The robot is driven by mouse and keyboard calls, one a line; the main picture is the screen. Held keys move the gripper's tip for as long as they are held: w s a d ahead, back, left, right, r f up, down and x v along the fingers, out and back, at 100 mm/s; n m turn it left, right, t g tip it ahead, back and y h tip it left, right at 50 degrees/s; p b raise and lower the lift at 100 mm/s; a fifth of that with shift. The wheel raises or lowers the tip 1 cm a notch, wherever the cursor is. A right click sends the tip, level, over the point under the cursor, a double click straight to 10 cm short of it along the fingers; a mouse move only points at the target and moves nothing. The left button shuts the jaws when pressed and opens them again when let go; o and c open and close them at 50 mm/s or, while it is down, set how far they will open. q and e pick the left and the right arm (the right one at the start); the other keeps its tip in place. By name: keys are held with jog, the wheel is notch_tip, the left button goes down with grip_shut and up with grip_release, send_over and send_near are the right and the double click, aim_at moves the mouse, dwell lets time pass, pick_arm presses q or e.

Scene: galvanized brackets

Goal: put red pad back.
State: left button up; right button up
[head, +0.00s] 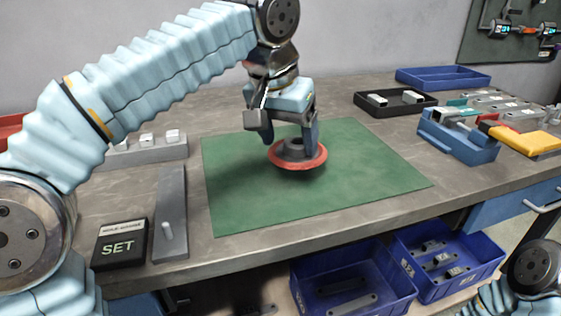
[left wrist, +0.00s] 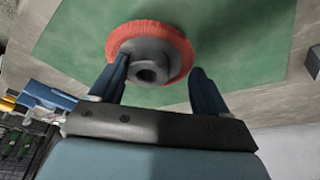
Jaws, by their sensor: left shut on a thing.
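The red pad (head: 312,160) is a round red disc with a grey hub on top. My left gripper (head: 289,140) is shut on its grey hub from above. The pad is over the green mat (head: 375,190); a dark shadow lies below it, and I cannot tell whether it touches the mat. In the left wrist view the pad (left wrist: 183,50) shows between and beyond the fingers of the left gripper (left wrist: 155,88). Only part of my right arm shows at the lower right of the head view; its gripper is out of view.
A black SET box (head: 120,243) and a grey bar (head: 171,215) lie left of the mat. A blue holder (head: 457,137), a black tray (head: 395,103) and a blue tray (head: 443,78) stand to the right. Blue bins (head: 352,283) sit below the bench edge. Most of the mat is clear.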

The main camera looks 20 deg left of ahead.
aim_at(278, 151)
pick_arm(q)
jog(key=shift+a+f, duration=0.3)
jog(key=f, duration=0.1)
jog(key=a+f+b, duration=0.1)
jog(key=f, duration=0.1)
jog(key=shift+f, duration=0.5)
jog(key=o, duration=1)
jog(key=shift+o, duration=0.2)
jog(key=d+p+v, duration=0.1)
jog(key=p+v, duration=0.1)
jog(key=v, duration=1)
jog(key=shift+a+p, duration=0.4)
jog(key=shift+a, duration=0.05)
